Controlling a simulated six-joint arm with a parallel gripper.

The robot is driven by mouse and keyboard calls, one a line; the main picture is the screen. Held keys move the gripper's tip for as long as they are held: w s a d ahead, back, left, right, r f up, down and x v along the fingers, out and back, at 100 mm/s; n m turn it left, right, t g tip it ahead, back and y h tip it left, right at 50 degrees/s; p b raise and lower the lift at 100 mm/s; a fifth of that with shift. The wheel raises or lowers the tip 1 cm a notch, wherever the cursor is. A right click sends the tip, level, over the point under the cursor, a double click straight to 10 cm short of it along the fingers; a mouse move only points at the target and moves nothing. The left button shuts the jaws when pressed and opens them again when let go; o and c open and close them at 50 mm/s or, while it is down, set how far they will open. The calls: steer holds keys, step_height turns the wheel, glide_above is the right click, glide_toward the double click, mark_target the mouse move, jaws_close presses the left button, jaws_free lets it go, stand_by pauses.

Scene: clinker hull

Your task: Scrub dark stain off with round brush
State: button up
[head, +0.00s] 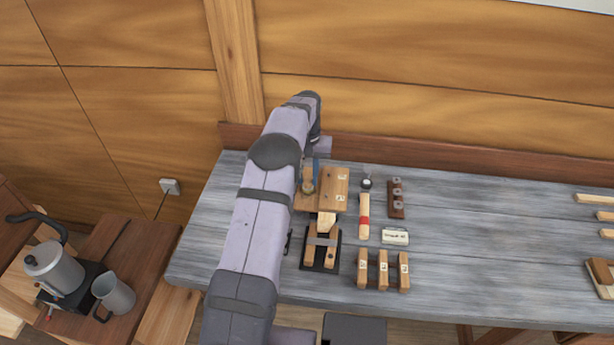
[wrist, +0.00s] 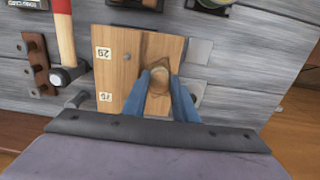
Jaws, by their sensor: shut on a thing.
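My gripper (wrist: 160,88) has blue fingers, closed on a round wooden brush (wrist: 159,80) in the wrist view. The brush is over a light wooden board (wrist: 118,72) with small number labels. In the head view the brush (head: 308,187) is at the left part of the board (head: 335,183), below a blue finger of my gripper (head: 314,170). A darker brown patch (wrist: 160,64) shows beside the brush in the wrist view; I cannot tell whether it is stain or shadow. The bristles are hidden, so contact with the board cannot be told.
A red-banded wooden handle (head: 364,217), a dark rack (head: 397,198) and a label card (head: 395,236) lie right of the board. Several wooden blocks (head: 383,270) stand near the front edge. A wall rises behind.

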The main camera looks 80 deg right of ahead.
steer(key=shift+a+f, duration=0.1)
steer(key=shift+f, duration=0.05)
steer(key=shift+a, duration=0.1)
steer(key=shift+a+f+b, duration=0.1)
steer(key=shift+a+b, duration=0.5)
steer(key=shift+a, duration=1.1)
steer(key=shift+a, duration=0.1)
steer(key=shift+a, duration=1.7)
steer(key=shift+a+r+b, duration=0.2)
steer(key=shift+a+b, duration=0.2)
steer(key=shift+a, duration=1.3)
step_height(320, 180, up, 6)
steer(key=p, duration=0.5)
